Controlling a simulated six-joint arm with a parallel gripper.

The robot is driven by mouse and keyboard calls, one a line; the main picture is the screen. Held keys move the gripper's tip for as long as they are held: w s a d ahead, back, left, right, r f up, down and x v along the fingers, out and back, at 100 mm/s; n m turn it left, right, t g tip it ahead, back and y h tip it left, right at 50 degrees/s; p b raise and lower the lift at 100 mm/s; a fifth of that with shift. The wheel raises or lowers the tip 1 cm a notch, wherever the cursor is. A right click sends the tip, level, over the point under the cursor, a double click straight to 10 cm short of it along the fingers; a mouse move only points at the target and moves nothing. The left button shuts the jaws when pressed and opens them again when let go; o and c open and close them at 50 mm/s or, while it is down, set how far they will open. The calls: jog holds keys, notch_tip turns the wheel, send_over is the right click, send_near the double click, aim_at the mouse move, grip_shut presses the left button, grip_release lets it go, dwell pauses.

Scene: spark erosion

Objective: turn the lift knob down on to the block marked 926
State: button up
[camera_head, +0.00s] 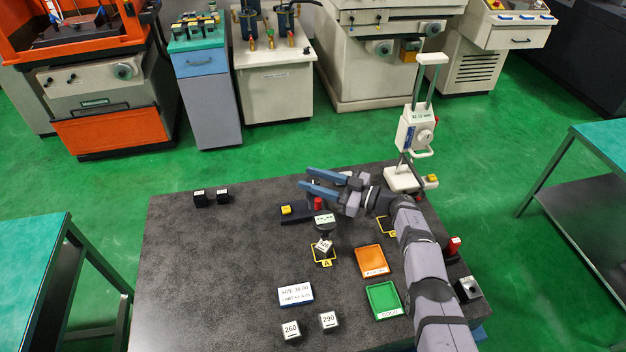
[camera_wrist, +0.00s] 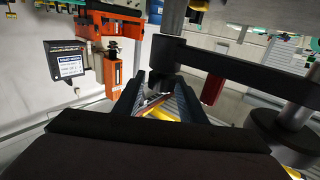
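My gripper (camera_head: 307,178) has two blue fingers, spread apart with a gap between them, above the rear of the dark table. They also show apart in the wrist view (camera_wrist: 158,98). Below them is a small gauge stand with a dark base (camera_head: 298,213) and a red knob (camera_head: 318,203); whether this is the lift knob I cannot tell. Its dark head (camera_head: 325,222) carries a pale label and sits over a tilted block (camera_head: 323,245) at the yellow square A (camera_head: 326,263). The block's number is too small to read. A red cylinder (camera_wrist: 212,90) shows beside a dark bar (camera_wrist: 235,68).
Blocks marked 260 (camera_head: 291,330) and 290 (camera_head: 329,321) stand at the front. An orange tray (camera_head: 370,261) and a green tray (camera_head: 383,300) lie beside my arm. A tall white stand (camera_head: 416,130) rises at the rear right. The table's left half is mostly clear.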

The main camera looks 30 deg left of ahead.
jog(key=shift+d+f, duration=0.1)
jog(key=shift+d+p, duration=0.45)
jog(key=shift+p, duration=0.25)
jog(key=w+d+p, duration=0.1)
jog(key=d, duration=0.5)
dwell(0.4)
